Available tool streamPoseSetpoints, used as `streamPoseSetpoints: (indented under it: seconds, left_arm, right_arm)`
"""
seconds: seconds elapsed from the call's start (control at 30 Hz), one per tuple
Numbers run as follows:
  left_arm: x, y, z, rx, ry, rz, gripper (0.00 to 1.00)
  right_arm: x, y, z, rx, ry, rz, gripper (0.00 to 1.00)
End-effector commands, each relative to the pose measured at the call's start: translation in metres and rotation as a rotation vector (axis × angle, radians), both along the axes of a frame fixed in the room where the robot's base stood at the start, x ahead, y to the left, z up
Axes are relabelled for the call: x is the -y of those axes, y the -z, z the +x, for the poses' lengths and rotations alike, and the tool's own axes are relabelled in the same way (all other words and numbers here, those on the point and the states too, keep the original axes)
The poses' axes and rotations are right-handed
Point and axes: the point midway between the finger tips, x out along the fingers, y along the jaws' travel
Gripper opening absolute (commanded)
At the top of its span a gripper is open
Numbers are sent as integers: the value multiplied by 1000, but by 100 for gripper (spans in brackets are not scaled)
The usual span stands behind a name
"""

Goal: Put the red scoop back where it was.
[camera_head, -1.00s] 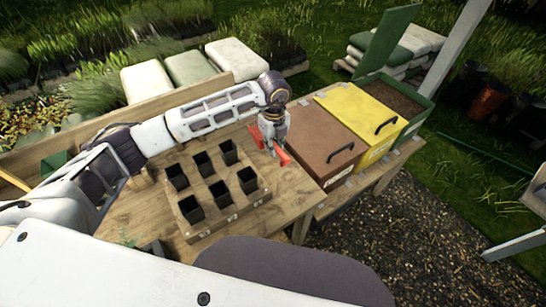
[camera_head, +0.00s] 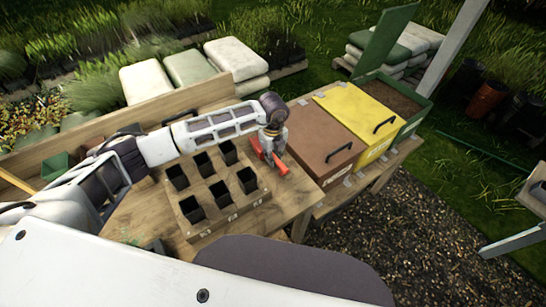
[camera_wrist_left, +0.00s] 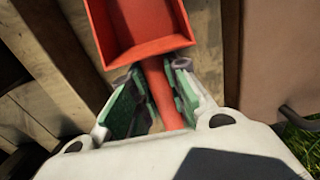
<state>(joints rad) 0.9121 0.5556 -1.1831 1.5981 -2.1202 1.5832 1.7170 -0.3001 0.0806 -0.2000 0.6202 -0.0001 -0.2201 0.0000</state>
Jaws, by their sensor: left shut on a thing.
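The red scoop (camera_head: 278,164) is at my left gripper (camera_head: 269,150), over the right part of the wooden table between the pot tray and the brown box. In the left wrist view the scoop's open square pan (camera_wrist_left: 140,28) points away from me, and its handle (camera_wrist_left: 160,92) runs between the green finger pads of the left gripper (camera_wrist_left: 152,98). The gripper is shut on the handle. Whether the scoop touches the table cannot be told. My right gripper is not in view.
A wooden tray (camera_head: 236,206) with several black pots stands left of the scoop. A closed brown box (camera_head: 312,137), a closed yellow box (camera_head: 362,115) and an open green box (camera_head: 425,103) with dark soil stand to the right. Bare table (camera_head: 288,198) lies in front of the scoop.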

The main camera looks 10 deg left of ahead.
Motion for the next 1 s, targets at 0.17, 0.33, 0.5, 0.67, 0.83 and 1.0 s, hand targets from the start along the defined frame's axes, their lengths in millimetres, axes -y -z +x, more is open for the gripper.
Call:
streamPoseSetpoints:
  seconds: [0.17, 0.33, 0.5, 0.67, 0.83, 1.0]
  left_arm:
    - [0, 7, 0, 2, 0, -1, 0]
    - [0, 7, 0, 2, 0, -1, 0]
    - [0, 9, 0, 1, -1, 0, 0]
    - [0, 10, 0, 1, -1, 0, 29]
    - [0, 10, 0, 1, -1, 0, 38]
    - [0, 9, 0, 1, -1, 0, 38]
  right_arm:
    - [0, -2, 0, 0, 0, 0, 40]
    - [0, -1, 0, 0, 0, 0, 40]
    - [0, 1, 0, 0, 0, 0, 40]
    - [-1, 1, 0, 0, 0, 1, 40]
    - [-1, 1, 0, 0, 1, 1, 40]
    - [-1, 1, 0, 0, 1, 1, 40]
